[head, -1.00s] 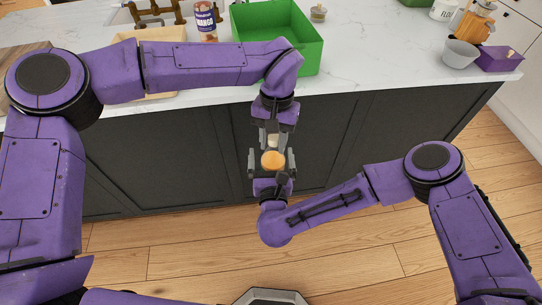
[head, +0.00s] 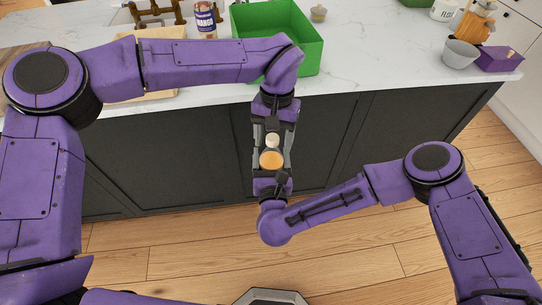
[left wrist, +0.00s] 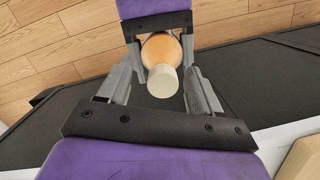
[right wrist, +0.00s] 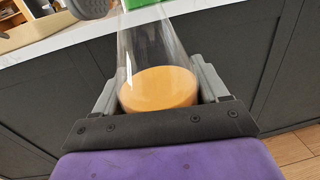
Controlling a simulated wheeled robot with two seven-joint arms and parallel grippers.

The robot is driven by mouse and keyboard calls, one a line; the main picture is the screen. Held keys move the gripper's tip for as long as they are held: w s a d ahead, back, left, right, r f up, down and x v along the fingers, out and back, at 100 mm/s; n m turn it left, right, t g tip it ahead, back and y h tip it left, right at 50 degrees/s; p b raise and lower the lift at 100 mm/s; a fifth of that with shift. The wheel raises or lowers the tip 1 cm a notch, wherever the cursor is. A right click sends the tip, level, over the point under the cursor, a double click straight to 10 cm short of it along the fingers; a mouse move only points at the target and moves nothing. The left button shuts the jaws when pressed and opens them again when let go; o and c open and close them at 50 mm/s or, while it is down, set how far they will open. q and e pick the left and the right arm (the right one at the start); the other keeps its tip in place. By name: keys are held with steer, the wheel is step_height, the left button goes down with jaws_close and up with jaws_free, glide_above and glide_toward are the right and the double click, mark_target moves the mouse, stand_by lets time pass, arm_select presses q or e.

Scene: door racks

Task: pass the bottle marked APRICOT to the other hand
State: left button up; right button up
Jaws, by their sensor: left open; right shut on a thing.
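A bottle with orange contents (head: 271,160) and a white cap is held in front of the counter, between my two grippers; no APRICOT marking is readable. My right gripper (head: 271,174) is shut on its lower part; the right wrist view shows the clear bottle (right wrist: 157,88) between the fingers. My left gripper (head: 273,143) is open, its fingers on either side of the cap end. In the left wrist view the bottle's cap (left wrist: 163,82) points toward my left palm, with visible gaps to the fingers.
A MANGO bottle (head: 205,20) and a green bin (head: 303,58) stand on the white counter (head: 390,60). A grey bowl (head: 460,53) and a purple box (head: 500,59) are at the right. Dark cabinet fronts (head: 400,120) lie close behind the grippers.

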arm_select(q)
steer(key=r, duration=0.6)
steer(key=shift+w+d, duration=0.15)
steer(key=shift+w, duration=0.25)
steer(key=shift+r, duration=0.3)
steer(key=s+a+f+n+g+y, duration=0.1)
steer(key=s+a+f+n+y, duration=0.45)
steer(key=s+f+n, duration=0.25)
steer(key=s+a+f+n+t+y, duration=0.1)
steer(key=s+a+f+t+y, duration=0.15)
steer(key=a+f, duration=0.7)
steer(key=s+a+f+n+t+y, duration=0.1)
steer(key=s+a+f+t, duration=0.15)
steer(key=a+f, duration=0.65)
steer(key=s+a+f+h, duration=0.1)
steer(key=s+f+h, duration=0.2)
steer(key=s, duration=0.4)
steer(key=s+a+f+t+h, duration=0.1)
steer(key=s+a+f+h, duration=0.1)
steer(key=s+f, duration=0.4)
steer(key=shift+s+m+h, duration=0.4)
steer(key=shift+s+h, duration=0.1)
steer(key=shift+s, duration=0.1)
steer(key=shift+a, duration=0.1)
